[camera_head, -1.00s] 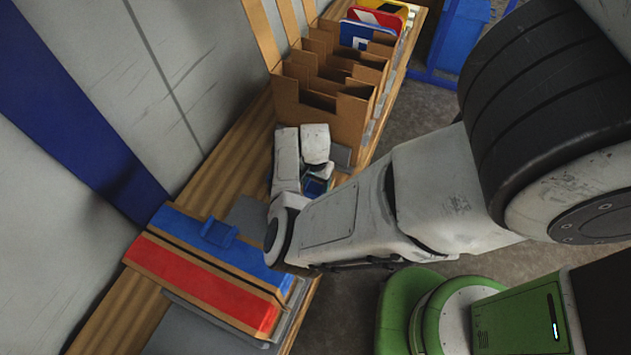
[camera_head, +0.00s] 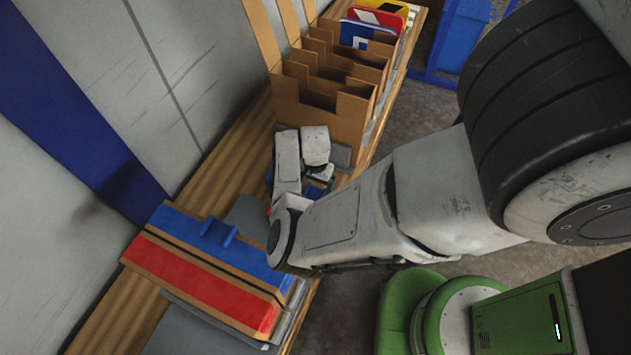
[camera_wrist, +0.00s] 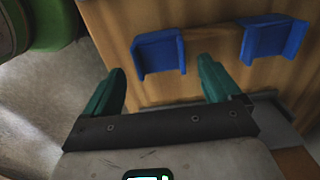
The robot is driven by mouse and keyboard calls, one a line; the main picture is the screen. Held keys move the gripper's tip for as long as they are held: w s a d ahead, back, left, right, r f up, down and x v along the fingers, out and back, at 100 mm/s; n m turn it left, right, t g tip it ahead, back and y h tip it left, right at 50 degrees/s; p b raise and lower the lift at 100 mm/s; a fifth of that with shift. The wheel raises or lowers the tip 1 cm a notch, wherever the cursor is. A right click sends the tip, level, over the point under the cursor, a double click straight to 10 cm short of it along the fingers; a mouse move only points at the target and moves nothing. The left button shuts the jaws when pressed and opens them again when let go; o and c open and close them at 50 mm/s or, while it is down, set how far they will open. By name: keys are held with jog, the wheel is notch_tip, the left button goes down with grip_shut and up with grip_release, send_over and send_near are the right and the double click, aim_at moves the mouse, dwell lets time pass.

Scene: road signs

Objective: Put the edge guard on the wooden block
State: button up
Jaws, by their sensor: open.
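In the wrist view, my gripper (camera_wrist: 160,95) is open, its two green fingers apart with nothing held between them. Either could be the edge guard; I cannot tell which. In the head view, my wrist hides the gripper and most of this spot; only a small blue patch (camera_head: 318,188) shows beside it.
A box with blue and red bands (camera_head: 205,285) and a blue bracket (camera_head: 218,232) stands at the near end of the wooden bench (camera_head: 222,160). Cardboard holders (camera_head: 330,85) with signs (camera_head: 375,20) stand beyond my wrist. A blue stand (camera_head: 465,30) is at the back right.

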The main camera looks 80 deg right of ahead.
aim_at(315, 192)
notch_tip(315, 192, up, 13)
jog(key=p, duration=0.1)
jog(key=shift+r, duration=0.15)
